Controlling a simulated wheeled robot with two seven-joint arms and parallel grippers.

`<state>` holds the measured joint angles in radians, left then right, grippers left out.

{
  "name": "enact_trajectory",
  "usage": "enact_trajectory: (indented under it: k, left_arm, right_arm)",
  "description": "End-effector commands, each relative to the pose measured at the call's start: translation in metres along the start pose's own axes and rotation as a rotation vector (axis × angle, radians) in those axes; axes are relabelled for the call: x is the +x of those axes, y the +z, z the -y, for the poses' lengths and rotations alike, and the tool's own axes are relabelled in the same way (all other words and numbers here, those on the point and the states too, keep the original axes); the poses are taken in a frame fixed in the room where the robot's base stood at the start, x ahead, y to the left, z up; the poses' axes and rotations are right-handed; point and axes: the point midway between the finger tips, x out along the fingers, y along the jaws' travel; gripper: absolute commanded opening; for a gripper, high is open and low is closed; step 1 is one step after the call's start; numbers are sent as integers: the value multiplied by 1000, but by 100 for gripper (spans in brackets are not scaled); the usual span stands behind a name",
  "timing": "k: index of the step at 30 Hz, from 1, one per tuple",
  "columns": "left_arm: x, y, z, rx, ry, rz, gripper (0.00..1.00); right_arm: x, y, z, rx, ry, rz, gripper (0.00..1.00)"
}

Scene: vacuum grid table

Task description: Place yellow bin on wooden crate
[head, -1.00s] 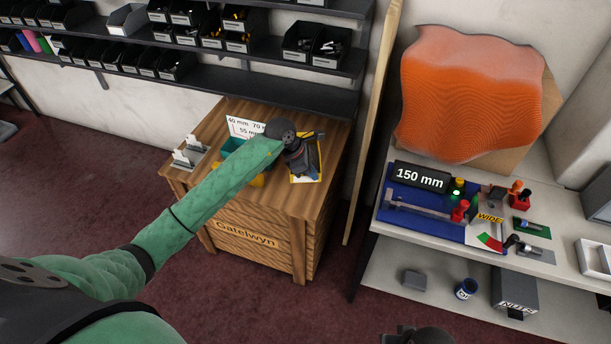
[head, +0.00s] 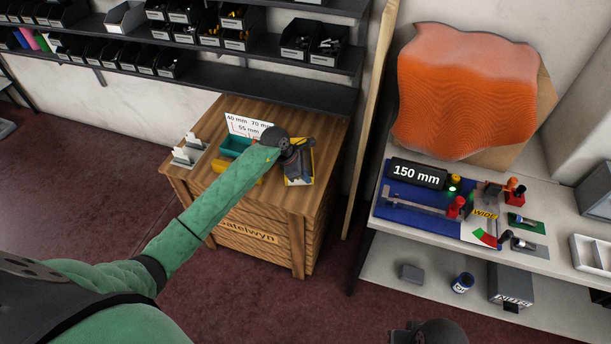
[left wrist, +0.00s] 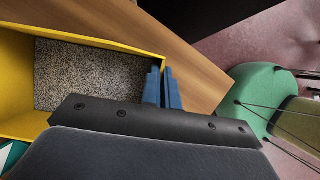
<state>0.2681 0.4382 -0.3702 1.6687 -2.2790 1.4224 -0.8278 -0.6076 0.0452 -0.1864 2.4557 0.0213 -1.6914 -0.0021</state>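The yellow bin (head: 291,181) is over the right part of the top of the wooden crate (head: 252,239), which reads "Gatelwyn". My left gripper (head: 303,170) is at this bin and covers much of it. In the left wrist view the bin (left wrist: 100,47) has a grey speckled inside, and wood shows beside it. The blue fingers of my left gripper (left wrist: 162,88) are close together at the bin's right wall, seemingly pinching it. I cannot tell whether the bin's base touches the crate. A dark part of my right arm shows at the bottom edge; its fingers are not clear.
A teal bin (head: 236,146), another yellow item (head: 245,176) partly behind my arm, a dimension card (head: 248,125) and white holders (head: 187,151) are on the crate. A wooden post (head: 370,120) and the bench with a blue gauge (head: 420,212) are to the right.

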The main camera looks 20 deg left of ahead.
Motion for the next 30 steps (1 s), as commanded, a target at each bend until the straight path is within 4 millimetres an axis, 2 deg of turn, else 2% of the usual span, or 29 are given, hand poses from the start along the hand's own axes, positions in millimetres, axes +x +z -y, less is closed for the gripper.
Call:
enact_trajectory:
  k: [3, 6, 7, 20, 30]
  left_arm:
    - [2, -1, 0, 0, 1, 0, 0]
    - [1, 0, 0, 0, 0, 0, 22]
    - [1, -1, 0, 0, 0, 0, 24]
    - [-6, 0, -1, 1, 2, -1, 24]
    - [-63, -1, -1, 2, 4, -2, 24]
  right_arm:
    - [4, -2, 1, -2, -3, -10, 0]
    - [4, -3, 2, -4, -3, -9, 0]
    - [4, -3, 2, -4, -3, -10, 0]
    - [1, -1, 0, -5, 1, -4, 0]
    - [22, -7, 12, -19, -28, -48, 0]
